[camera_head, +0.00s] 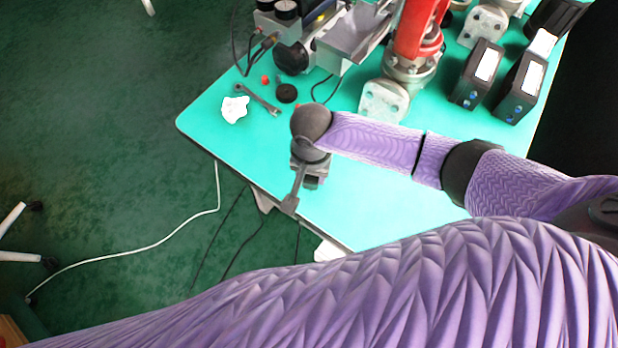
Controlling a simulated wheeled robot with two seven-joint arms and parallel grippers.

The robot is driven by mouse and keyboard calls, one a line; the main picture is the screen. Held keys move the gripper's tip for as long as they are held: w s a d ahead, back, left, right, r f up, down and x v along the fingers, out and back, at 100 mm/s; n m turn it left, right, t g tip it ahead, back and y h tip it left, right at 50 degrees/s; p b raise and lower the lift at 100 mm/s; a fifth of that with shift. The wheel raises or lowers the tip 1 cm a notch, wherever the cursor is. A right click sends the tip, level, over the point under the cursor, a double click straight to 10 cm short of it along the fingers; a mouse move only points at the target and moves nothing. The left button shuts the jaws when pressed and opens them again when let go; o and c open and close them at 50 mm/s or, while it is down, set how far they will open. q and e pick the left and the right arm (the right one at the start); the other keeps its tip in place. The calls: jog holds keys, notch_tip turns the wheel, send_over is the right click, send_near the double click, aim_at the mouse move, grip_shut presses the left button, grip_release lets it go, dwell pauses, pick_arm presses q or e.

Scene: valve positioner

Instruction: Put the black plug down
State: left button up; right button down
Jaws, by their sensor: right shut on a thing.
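My right gripper (290,205) hangs over the front left edge of the turquoise table (385,205), pointing down in the picture. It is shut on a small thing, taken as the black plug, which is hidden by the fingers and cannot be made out. A round black cap-like piece (287,93) lies on the table behind my right gripper, apart from it. My left gripper is not in view.
A wrench (258,99), a small red piece (265,79) and crumpled white paper (234,109) lie near the left edge. A red valve body (415,35) and black boxes (478,75) stand behind. The table's front middle is clear.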

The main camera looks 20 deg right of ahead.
aim_at(311, 181)
notch_tip(311, 181, down, 3)
jog(key=shift+f+b, duration=0.1)
jog(key=shift+b, duration=0.55)
jog(key=shift+r, duration=0.2)
jog(key=shift+c, duration=1.1)
grip_release()
jog(key=shift+f, duration=0.15)
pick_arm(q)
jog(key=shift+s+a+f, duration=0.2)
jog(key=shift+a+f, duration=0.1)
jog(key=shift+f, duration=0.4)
pick_arm(e)
notch_tip(311, 181, up, 12)
jog(key=p, duration=0.6)
jog(key=shift+f, duration=0.1)
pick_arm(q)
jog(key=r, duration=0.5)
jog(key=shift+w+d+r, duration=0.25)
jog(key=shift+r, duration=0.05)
pick_arm(e)
jog(key=shift+r, duration=0.25)
